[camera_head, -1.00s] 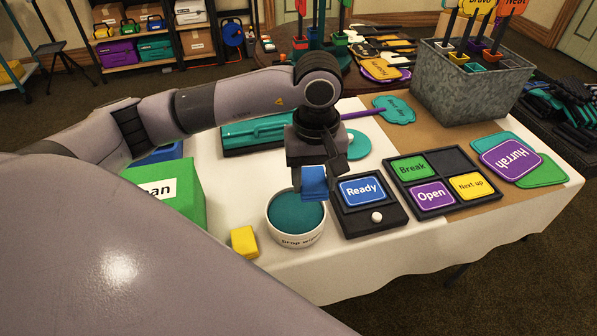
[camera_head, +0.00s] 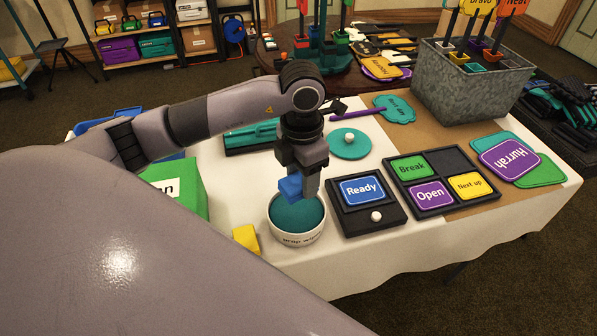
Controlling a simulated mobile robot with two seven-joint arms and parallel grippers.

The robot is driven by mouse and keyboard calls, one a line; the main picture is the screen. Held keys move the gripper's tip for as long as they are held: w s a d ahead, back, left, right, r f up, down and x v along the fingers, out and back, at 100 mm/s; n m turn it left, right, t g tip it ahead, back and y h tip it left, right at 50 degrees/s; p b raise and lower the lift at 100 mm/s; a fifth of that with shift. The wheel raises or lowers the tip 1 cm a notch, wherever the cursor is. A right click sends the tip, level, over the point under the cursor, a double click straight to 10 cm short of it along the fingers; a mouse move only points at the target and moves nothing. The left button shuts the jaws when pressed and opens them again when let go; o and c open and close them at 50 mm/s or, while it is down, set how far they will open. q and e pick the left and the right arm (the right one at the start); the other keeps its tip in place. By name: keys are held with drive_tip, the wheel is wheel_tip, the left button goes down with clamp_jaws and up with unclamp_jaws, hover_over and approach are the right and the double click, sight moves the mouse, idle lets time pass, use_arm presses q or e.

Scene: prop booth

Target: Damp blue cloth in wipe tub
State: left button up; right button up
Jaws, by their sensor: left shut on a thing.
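The white wipe tub (camera_head: 299,237) stands open near the front edge of the table, with dark lettering on its front and a teal inside. My left gripper (camera_head: 299,184) points down over the tub and is shut on a small blue cloth (camera_head: 290,187). The cloth is at the back part of the tub's opening in the picture. I cannot tell whether it touches the teal inside. The gripper's fingers partly hide the cloth and the tub's back rim. My right gripper is not in view.
A small board with a blue Ready card (camera_head: 362,189) stands close right of the tub. A yellow block (camera_head: 246,238) and a green box (camera_head: 180,188) are left. A teal disc with a white knob (camera_head: 349,146) lies behind. A card tray (camera_head: 437,203) sits farther right.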

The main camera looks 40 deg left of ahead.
sight(298, 209)
use_arm(q)
drive_tip(key=n, duration=0.4)
drive_tip(key=shift+a+f+n, duration=0.25)
drive_tip(key=shift+a+n, duration=0.15)
drive_tip(key=shift+f+b, duration=2.1)
drive_tip(key=shift+f, duration=0.85)
drive_tip(key=shift+f+b, duration=0.45)
drive_tip(key=shift+f, duration=0.1)
drive_tip(key=shift+r+p, duration=2.6)
drive_tip(key=shift+r, duration=0.95)
